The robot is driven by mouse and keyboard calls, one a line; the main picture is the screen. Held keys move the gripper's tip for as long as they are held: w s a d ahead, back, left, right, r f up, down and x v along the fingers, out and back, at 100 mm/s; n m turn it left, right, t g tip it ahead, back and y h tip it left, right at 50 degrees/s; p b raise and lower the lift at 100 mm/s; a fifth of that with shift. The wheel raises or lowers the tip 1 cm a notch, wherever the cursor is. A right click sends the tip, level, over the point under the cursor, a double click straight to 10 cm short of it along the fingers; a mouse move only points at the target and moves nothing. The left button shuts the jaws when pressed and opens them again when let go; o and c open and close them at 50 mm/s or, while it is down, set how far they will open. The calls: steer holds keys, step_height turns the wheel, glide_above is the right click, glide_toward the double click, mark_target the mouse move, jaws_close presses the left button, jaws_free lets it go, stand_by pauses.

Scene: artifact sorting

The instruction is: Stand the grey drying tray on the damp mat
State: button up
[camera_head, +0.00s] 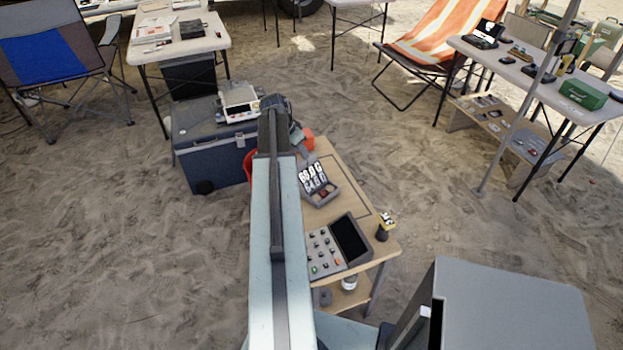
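A larger grey unit (362,262) with rows of small coloured items and a dark panel lies nearer on the same table. I cannot pick out the damp mat with certainty. My arm stretches from the bottom up across the table's left side and hides part of it. The end of my arm (299,136) is partly hidden behind its own links near the table's far end. Its fingers cannot be made out.
A blue-grey cooler (212,155) bearing a scale (239,103) stands behind left. Sand lies open right, before another table (540,85).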

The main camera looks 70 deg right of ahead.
steer(key=shift+b+x, duration=1.05)
steer(key=shift+x, duration=0.2)
steer(key=b+x, duration=0.1)
steer(key=x, duration=0.1)
steer(key=b+x, duration=0.1)
steer(key=b, duration=0.1)
steer(key=b+x, duration=0.2)
steer(key=shift+d+f, duration=0.2)
steer(key=shift+d, duration=0.2)
steer(key=shift+r, duration=0.15)
steer(key=shift+f, duration=0.25)
steer(key=shift+c, duration=0.3)
jaws_close()
